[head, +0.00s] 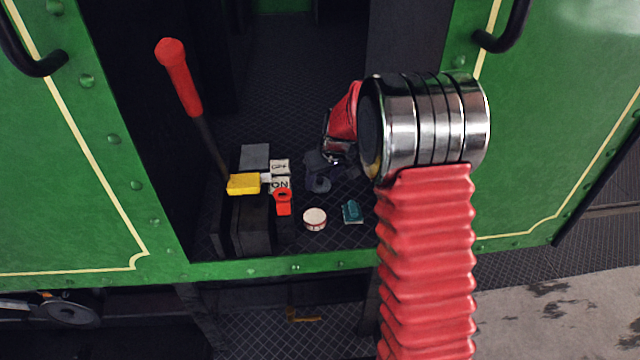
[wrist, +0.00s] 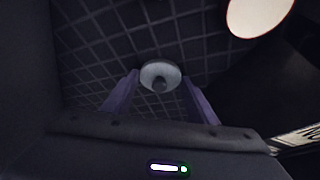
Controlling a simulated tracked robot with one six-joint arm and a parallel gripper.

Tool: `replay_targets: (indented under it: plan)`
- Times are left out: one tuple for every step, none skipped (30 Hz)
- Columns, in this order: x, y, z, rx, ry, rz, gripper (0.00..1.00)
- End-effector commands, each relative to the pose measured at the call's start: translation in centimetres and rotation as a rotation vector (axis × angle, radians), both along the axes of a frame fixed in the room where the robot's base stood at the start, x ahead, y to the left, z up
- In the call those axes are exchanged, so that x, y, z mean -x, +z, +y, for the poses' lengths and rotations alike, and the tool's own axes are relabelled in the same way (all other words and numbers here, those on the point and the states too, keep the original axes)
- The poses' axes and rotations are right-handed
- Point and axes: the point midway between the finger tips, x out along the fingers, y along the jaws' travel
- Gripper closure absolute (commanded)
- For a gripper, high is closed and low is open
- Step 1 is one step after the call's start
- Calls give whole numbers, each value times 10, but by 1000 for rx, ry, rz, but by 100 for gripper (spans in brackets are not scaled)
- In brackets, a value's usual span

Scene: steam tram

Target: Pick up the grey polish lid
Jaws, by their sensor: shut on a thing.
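In the head view my gripper (head: 318,182) is low over the cab floor, left of my red arm, and I cannot make out the lid there.
A round white-topped tin (head: 315,219) and a teal object (head: 352,212) stand near the floor's front edge. Left are a red tag-like piece (head: 283,202), white marked blocks (head: 280,184), a yellow block (head: 243,184) and a red-handled lever (head: 180,77). Green panels flank the opening.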

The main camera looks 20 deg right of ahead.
Motion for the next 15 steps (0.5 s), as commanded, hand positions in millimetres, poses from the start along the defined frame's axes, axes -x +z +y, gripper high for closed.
replay_targets:
  plan:
    - [0,0,0,0,0,0,68]
    - [0,0,0,0,0,0,68]
    - [0,0,0,0,0,0,68]
    - [0,0,0,0,0,0,68]
    - [0,0,0,0,0,0,68]
    - [0,0,0,0,0,0,68]
    - [0,0,0,0,0,0,68]
    - [0,0,0,0,0,0,68]
    - [0,0,0,0,0,0,68]
    - [0,0,0,0,0,0,68]
    - [0,1,0,0,0,0,68]
    - [0,2,0,0,0,0,68]
    - [0,3,0,0,0,-1,68]
    - [0,5,0,0,1,-1,68]
    - [0,8,0,0,1,-1,68]
